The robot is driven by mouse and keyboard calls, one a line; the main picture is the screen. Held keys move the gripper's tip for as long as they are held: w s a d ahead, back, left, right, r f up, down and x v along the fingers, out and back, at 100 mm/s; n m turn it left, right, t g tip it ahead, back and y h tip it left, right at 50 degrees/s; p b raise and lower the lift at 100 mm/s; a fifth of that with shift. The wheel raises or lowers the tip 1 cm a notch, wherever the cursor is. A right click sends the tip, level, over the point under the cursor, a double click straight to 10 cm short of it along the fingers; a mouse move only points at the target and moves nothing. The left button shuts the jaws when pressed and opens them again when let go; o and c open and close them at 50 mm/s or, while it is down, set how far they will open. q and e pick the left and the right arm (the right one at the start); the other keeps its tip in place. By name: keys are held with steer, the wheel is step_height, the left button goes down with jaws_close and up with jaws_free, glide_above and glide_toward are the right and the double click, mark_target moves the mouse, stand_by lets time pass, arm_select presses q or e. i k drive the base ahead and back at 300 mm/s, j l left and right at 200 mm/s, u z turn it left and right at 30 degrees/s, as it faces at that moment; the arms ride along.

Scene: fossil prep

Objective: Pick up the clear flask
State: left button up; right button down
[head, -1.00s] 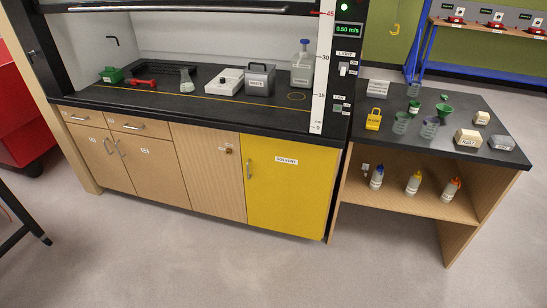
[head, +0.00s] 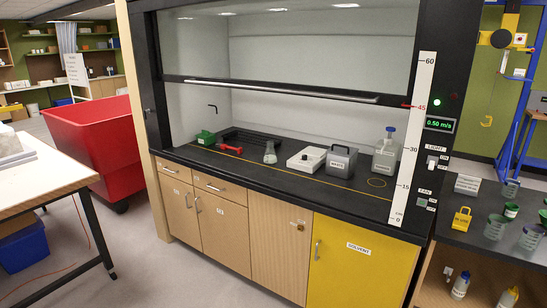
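The clear flask (head: 270,153) is a small conical glass vessel standing upright on the black worktop inside the fume hood. It stands between a red tool (head: 230,149) on its left and a white box-shaped device (head: 306,159) on its right. Neither of my grippers shows in the head view.
The raised sash (head: 280,92) crosses the hood opening above the flask. A grey waste box (head: 341,163) and a large blue-capped bottle (head: 386,150) stand right of it, a green item (head: 205,137) left. A red bin (head: 92,140) is beside the hood; the side table (head: 482,235) holds beakers.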

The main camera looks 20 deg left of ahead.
mark_target(270, 156)
steer(key=i+j+z, duration=0.1)
steer(key=j, duration=0.2)
steer(key=i+j+z, duration=0.1)
steer(key=j, duration=0.25)
steer(key=i+j+z, duration=0.1)
steer(key=i+j, duration=0.15)
steer(key=i+j+z, duration=0.1)
steer(key=j, duration=0.35)
